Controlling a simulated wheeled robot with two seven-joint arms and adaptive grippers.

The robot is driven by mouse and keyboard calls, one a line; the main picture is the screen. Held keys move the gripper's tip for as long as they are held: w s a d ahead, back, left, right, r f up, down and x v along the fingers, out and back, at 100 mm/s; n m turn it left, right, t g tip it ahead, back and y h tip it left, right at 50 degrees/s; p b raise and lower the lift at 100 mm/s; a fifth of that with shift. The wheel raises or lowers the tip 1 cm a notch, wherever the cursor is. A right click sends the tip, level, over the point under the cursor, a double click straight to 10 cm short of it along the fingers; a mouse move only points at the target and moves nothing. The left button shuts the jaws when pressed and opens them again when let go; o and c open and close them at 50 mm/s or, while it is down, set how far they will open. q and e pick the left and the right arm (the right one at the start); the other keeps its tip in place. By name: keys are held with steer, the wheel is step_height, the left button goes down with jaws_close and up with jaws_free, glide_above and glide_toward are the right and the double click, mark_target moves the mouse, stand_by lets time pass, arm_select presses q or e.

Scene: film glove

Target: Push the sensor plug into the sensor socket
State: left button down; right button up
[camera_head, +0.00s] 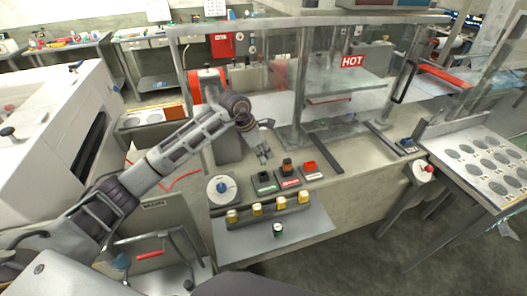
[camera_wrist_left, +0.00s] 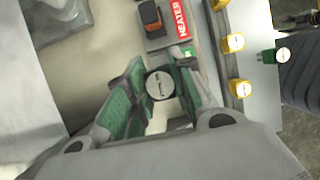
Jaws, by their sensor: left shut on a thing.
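My left gripper (camera_head: 263,156) reaches in from the left, fingers pointing down above the green-labelled sensor socket block (camera_head: 265,183). In the left wrist view the gripper (camera_wrist_left: 158,88) is shut on a dark round plug with a pale labelled face (camera_wrist_left: 159,84), taken as the sensor plug, between its green-padded fingers. The socket's green label (camera_wrist_left: 187,51) shows beside the right finger; the rest is mostly hidden. Whether the plug touches the socket I cannot tell. My right gripper is out of view.
The red-labelled heater socket (camera_head: 289,181) holds an orange-topped piece; a red-topped block (camera_head: 311,171) stands to its right. Several yellow plugs (camera_head: 257,209) line a rack in front. A green plug (camera_head: 278,229) stands on the grey plate.

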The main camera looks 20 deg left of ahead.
mark_target(264, 165)
arm_select(q)
steer(key=shift+f+b, duration=1.4)
steer(key=shift+f, duration=0.7)
steer(key=shift+b, duration=0.5)
stand_by(1.2)
steer(key=shift+f+b, duration=0.65)
steer(key=shift+f, duration=0.15)
stand_by(0.3)
steer(key=shift+s+d+f+b, duration=0.2)
steer(key=shift+d+f+b, duration=0.05)
steer(key=shift+f+b, duration=0.35)
stand_by(0.3)
steer(key=shift+s+d+f, duration=0.25)
steer(key=shift+d+f, duration=0.05)
steer(key=shift+f, duration=0.25)
stand_by(0.3)
steer(key=shift+r, duration=0.35)
steer(key=shift+a+r, duration=0.1)
steer(key=shift+r, duration=0.15)
steer(key=shift+w+a+r+p, duration=0.1)
steer(key=shift+r+p, duration=0.05)
steer(key=shift+r, duration=0.3)
steer(key=shift+w+a+r+p, duration=0.1)
steer(key=shift+r+p, duration=0.05)
steer(key=shift+r, duration=0.25)
